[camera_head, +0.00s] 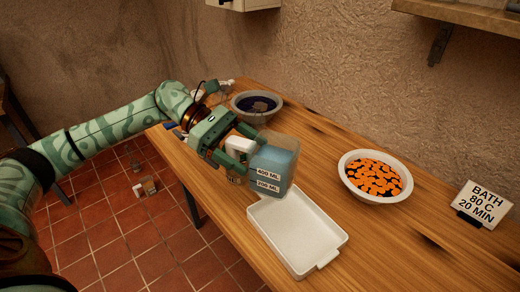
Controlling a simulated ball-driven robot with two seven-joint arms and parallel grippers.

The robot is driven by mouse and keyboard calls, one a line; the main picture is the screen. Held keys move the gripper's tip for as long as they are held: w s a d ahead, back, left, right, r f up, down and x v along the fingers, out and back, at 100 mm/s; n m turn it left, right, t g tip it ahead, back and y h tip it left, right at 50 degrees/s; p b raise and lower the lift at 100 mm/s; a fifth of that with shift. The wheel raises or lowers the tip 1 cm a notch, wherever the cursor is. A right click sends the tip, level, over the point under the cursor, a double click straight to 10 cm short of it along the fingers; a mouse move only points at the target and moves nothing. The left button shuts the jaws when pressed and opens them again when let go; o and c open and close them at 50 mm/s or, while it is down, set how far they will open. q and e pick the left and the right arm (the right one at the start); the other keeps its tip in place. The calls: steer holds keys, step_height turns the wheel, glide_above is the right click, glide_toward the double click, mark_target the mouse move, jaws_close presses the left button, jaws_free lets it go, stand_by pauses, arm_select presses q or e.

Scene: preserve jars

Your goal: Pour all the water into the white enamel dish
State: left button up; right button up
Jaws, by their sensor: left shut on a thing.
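A clear measuring jug (285,146) with blue-tinted water (274,163) and volume labels is in the head view. My left gripper (241,153) is shut on the jug at its left side, by the white handle. The jug is tilted a little, near the far end of the white enamel dish (320,219). The dish is a rectangular tray on the table, and its visible floor looks empty. I cannot tell whether the jug touches the table or the dish. My right gripper is not in view.
A white bowl (350,191) with orange slices stands to the right on the wooden table (390,240). A bowl with dark contents (240,105) stands at the back. A sign (483,204) reads "BATH 80 C 20 MIN". Small items (149,186) lie on the tiled floor.

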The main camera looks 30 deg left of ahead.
arm_select(q)
steer(key=shift+s+d+r, duration=0.15)
steer(key=shift+r, duration=0.2)
steer(key=shift+s+m+g, duration=0.3)
steer(key=shift+g, duration=0.1)
steer(key=shift+w, duration=0.2)
steer(key=shift+f+b, duration=0.1)
steer(key=shift+b, duration=0.25)
steer(key=shift+a+f+y+b, duration=0.2)
steer(key=shift+f+y+b, duration=0.55)
steer(key=shift+f, duration=0.75)
steer(key=shift+r, duration=0.1)
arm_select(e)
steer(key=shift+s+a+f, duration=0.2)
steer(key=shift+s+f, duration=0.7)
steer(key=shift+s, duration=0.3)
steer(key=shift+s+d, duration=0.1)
